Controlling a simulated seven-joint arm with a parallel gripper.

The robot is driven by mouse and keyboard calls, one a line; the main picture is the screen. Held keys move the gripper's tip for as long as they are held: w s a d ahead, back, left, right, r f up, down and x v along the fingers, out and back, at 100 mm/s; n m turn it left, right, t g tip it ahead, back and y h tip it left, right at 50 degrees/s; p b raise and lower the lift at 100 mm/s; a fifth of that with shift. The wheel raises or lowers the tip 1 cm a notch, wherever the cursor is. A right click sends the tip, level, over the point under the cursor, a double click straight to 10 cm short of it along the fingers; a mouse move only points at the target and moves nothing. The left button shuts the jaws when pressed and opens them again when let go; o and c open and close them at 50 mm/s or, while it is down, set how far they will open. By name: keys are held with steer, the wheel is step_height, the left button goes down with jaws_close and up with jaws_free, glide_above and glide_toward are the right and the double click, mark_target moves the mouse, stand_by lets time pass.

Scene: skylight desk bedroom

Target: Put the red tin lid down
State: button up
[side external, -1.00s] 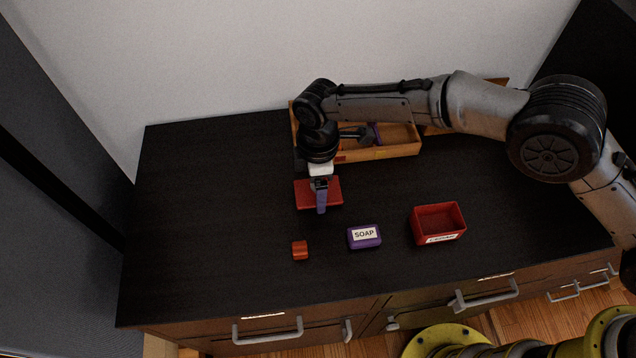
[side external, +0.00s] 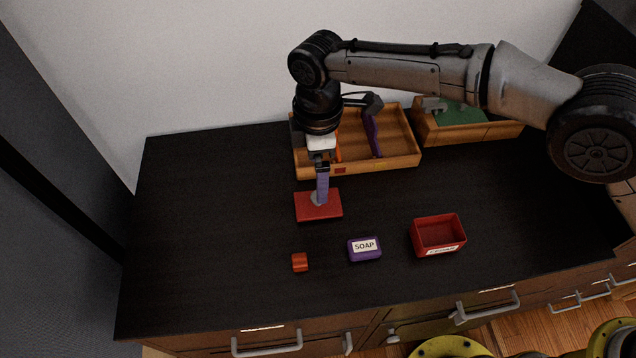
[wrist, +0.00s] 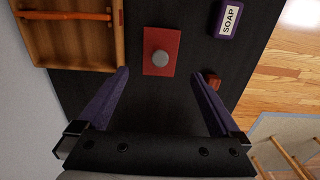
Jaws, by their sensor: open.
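The red tin lid (side external: 305,208) lies flat on the dark desk top, left of centre in the side view. In the wrist view the lid (wrist: 152,65) shows as a red rectangle with a round grey knob (wrist: 160,59) on it. My gripper (side external: 321,194) is above the lid in the side view. In the wrist view my gripper (wrist: 165,75) has its two purple fingers wide apart with nothing between them, and the lid lies beyond the fingertips. The red tin (side external: 438,237), open and labelled, stands to the right; its label is too small to read.
A purple soap box (side external: 364,249) and a small orange-red block (side external: 300,262) stand in front of the lid. A wooden tray (side external: 400,165) with a purple item and an orange item is behind. A wooden box with green inside (side external: 468,131) is back right. The desk's left side is clear.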

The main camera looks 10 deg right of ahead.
steer(key=shift+r, duration=1.35)
steer(key=w+d+r+m+t, duration=0.15)
steer(key=d+r+m, duration=0.25)
steer(key=d+r, duration=0.75)
steer(key=s+d+r+m+t+y, duration=0.1)
steer(key=s+d+r+m, duration=0.15)
steer(key=d, duration=0.55)
steer(key=s+d+r+m, duration=0.2)
steer(key=s+d+r, duration=0.15)
steer(key=d, duration=0.45)
steer(key=s+d+r+m+t, duration=0.15)
steer(key=s+d+m, duration=0.35)
steer(key=s+d, duration=0.55)
steer(key=s+d+f+m, duration=0.2)
steer(key=s+d, duration=0.1)
steer(key=s, duration=0.1)
steer(key=s+d+f+m+t+h, duration=0.1)
steer(key=s+d+f+m, duration=0.1)
steer(key=s, duration=0.3)
steer(key=shift+s+d+f+t, duration=0.3)
steer(key=shift+d+f, duration=0.2)
steer(key=shift+f, duration=0.25)
